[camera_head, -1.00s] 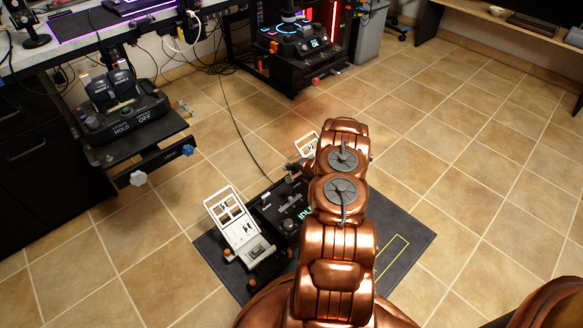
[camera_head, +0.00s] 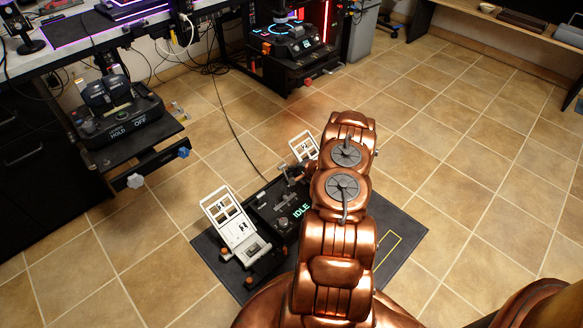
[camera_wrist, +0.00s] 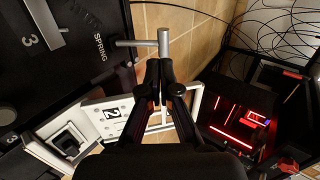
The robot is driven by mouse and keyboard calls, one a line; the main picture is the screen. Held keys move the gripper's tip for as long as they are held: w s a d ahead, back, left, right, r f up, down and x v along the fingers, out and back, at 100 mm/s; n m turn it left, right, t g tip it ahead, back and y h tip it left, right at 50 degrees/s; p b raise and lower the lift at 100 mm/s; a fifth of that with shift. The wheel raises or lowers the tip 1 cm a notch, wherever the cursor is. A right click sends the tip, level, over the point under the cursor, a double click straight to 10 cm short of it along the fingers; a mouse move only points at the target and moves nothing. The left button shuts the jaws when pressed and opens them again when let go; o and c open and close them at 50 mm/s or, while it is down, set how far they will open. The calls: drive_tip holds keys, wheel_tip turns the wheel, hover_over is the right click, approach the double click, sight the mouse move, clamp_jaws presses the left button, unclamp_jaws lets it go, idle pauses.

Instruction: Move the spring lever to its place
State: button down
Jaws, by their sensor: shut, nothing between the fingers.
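The spring lever is a silver T-shaped lever (camera_wrist: 163,43) beside the word SPRING on a dark panel (camera_wrist: 75,65) in the wrist view. The handle stands just beyond the fingertips of my gripper (camera_wrist: 160,68). The fingers are shut with nothing between them, and whether their tips touch the handle I cannot tell. In the head view, the pedal unit (camera_head: 268,208) shows IDLE on its display. My gripper is mostly hidden by my arm there, near the unit's far end.
White pedals (camera_head: 229,222) flank the pedal unit on a dark mat (camera_head: 405,233); the far one (camera_head: 304,147) is close to my gripper. A throttle box (camera_head: 117,112) sits on a shelf at left. Open tiled floor (camera_head: 470,170) lies to the right.

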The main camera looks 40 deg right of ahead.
drive_tip(key=p+v, duration=0.1)
drive_tip(key=v, duration=0.8)
drive_tip(key=shift+r+p, duration=0.4)
drive_tip(key=shift+r, duration=0.1)
